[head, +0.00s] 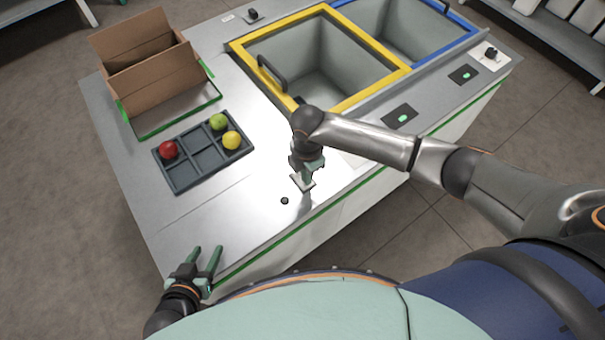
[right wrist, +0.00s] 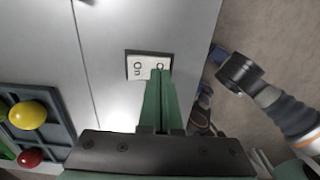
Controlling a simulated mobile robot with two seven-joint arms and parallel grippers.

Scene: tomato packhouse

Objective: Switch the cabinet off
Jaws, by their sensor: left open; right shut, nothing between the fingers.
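The cabinet (head: 208,218) has a grey metal top with a green-edged front. A white switch plate (head: 305,185) lies near its front edge, under my right gripper (head: 308,177). In the right wrist view the plate (right wrist: 137,68) reads "On" on its left half; the right half shows an "O" and is partly covered by the fingertips. My right gripper (right wrist: 161,76) is shut and empty, its tips over or against that right half; I cannot tell if they touch. My left gripper (head: 207,257) is open and empty beside the front left edge.
Yellow-framed (head: 391,81) and blue-framed (head: 460,37) wells are at the back. Green lights glow on two black panels (head: 393,110) (head: 457,77). A divided tray (head: 182,182) holds several fruits beside a cardboard box (head: 150,75). A small black spot (head: 284,201) lies near the front.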

